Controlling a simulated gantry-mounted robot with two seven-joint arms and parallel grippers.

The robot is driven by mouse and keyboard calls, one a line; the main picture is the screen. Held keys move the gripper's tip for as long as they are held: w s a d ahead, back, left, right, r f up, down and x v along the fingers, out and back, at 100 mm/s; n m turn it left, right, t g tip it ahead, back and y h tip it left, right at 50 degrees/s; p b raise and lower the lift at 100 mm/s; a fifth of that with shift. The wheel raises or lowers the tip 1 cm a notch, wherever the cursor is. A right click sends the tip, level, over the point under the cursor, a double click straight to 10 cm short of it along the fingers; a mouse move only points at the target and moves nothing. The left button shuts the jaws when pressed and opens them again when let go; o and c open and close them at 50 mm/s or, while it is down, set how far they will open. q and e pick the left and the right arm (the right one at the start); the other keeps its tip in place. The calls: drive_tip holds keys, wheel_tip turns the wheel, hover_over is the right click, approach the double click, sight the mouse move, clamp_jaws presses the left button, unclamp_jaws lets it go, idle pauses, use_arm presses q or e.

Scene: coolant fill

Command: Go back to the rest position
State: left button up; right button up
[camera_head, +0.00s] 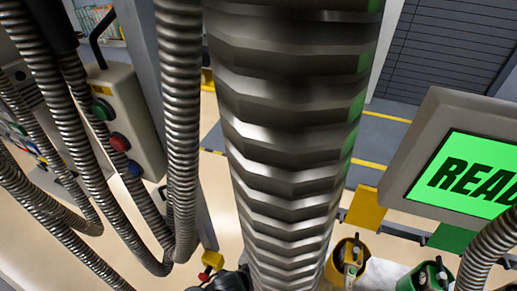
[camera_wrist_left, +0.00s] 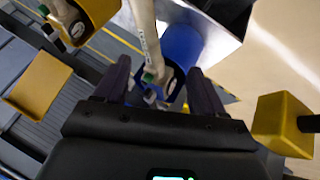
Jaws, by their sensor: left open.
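My left gripper (camera_wrist_left: 159,72) shows in the left wrist view with its two dark fingers apart. Between and beyond the fingers is a blue container (camera_wrist_left: 183,45) with a dark opening. A pale spout or nozzle (camera_wrist_left: 146,30) with a green part runs down between the fingers; I cannot tell whether a finger touches it. In the head view a dark shape at the bottom, left of the thick ribbed tube, may be part of my left arm, but it is mostly cut off. My right gripper is not in view.
A thick ribbed metal tube (camera_head: 285,130) blocks the middle of the head view. Several ribbed hoses hang at left, before a button box (camera_head: 130,120). A green-lit screen (camera_head: 470,170) stands right. Yellow (camera_head: 343,262) and green (camera_head: 425,277) containers stand below it. A yellow block (camera_wrist_left: 283,120) is right of the gripper.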

use_arm(q)
drive_tip(key=s+a+r+y, duration=0.2)
drive_tip(key=s+a+r, duration=0.2)
drive_tip(key=s+a, duration=0.5)
drive_tip(key=s+a+r+g+y, duration=0.1)
drive_tip(key=s+a+r+y, duration=0.2)
drive_tip(key=s+a, duration=0.7)
drive_tip(key=a, duration=0.3)
drive_tip(key=shift+s+a+r+m, duration=0.15)
drive_tip(key=shift+a+r+m, duration=0.15)
drive_tip(key=shift+r, duration=0.1)
